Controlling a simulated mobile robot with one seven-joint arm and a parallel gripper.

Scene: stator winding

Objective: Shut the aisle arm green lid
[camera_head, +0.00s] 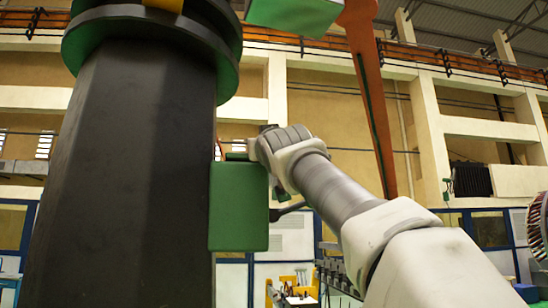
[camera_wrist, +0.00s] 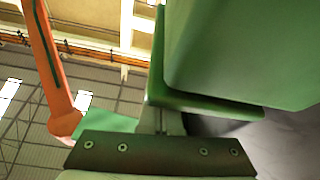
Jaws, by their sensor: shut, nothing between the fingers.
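A green lid (camera_head: 238,206) with rounded corners stands upright at the right side of a thick dark column (camera_head: 120,170) in the head view. It fills the upper right of the wrist view (camera_wrist: 245,50), very close to the camera, with a green edge strip (camera_wrist: 200,104) below it. My gripper (camera_wrist: 168,120) is shut and empty, with its fingers right at that strip. Its tips are partly hidden, and I cannot tell whether they touch. In the head view my wrist is just right of the lid's top edge. How far the lid stands open cannot be told.
A dark grey surface (camera_wrist: 270,140) lies at the right in the wrist view.

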